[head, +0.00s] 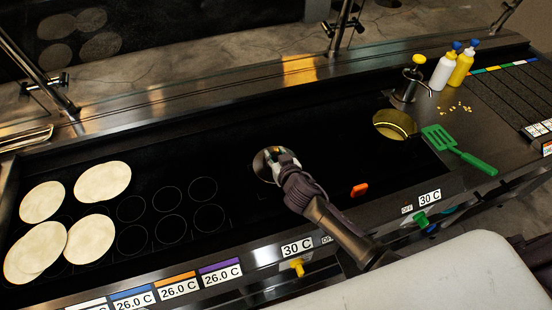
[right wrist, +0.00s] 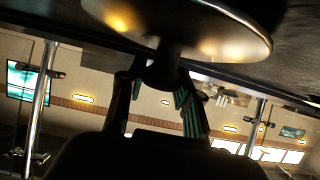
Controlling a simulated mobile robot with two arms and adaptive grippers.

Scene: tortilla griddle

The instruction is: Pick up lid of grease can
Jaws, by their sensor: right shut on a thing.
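My right gripper (head: 283,163) is over the middle of the dark griddle. It is shut on the knob of a round metal lid (head: 262,166), which is partly hidden behind the fingers. In the right wrist view the shiny lid (right wrist: 215,28) fills the top, and its stem sits between the fingers of the gripper (right wrist: 163,88). A round open metal container (head: 395,124) with a golden inside is at the right end of the griddle, without a cover. I cannot tell whether the lid touches the griddle. My left gripper is not in view.
Several tortillas (head: 103,181) lie at the griddle's left. An orange object (head: 359,190) lies right of my gripper. A green spatula (head: 459,150), a metal canister (head: 406,88), a white bottle (head: 442,71) and a yellow bottle (head: 461,68) are at the right.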

